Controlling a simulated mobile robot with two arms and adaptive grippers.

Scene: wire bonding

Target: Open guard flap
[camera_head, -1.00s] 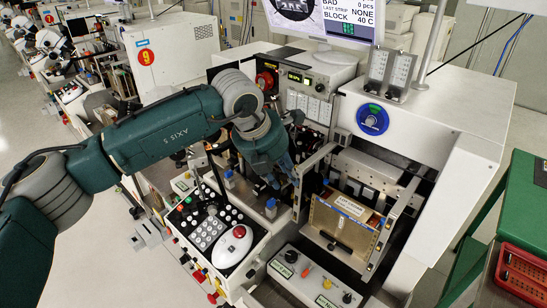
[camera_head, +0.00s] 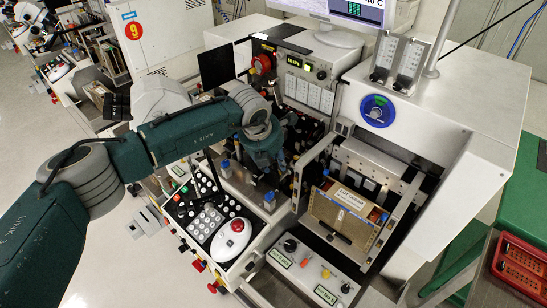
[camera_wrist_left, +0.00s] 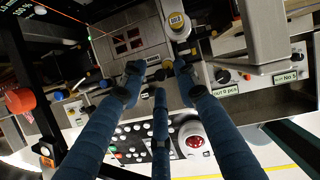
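My left gripper (camera_head: 277,172) is over the left part of the bonding machine, between the keypad panel and the metal frame; its fingers are mostly hidden by the wrist. In the left wrist view its three blue fingers (camera_wrist_left: 158,82) are spread, with nothing visible between them. They point toward a grey machine part with dark windows (camera_wrist_left: 128,40); contact cannot be told. I cannot pick out the guard flap for certain. A metal frame (camera_head: 313,163) stands to the right of the gripper, beside a brass-coloured magazine box (camera_head: 340,217). My right gripper is in neither view.
The keypad panel with a red trackball (camera_head: 237,225) lies below my left wrist. A knob panel (camera_head: 305,275) sits at the machine's front. The monitor (camera_head: 335,15) stands behind. A red basket (camera_head: 522,262) is at the far right.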

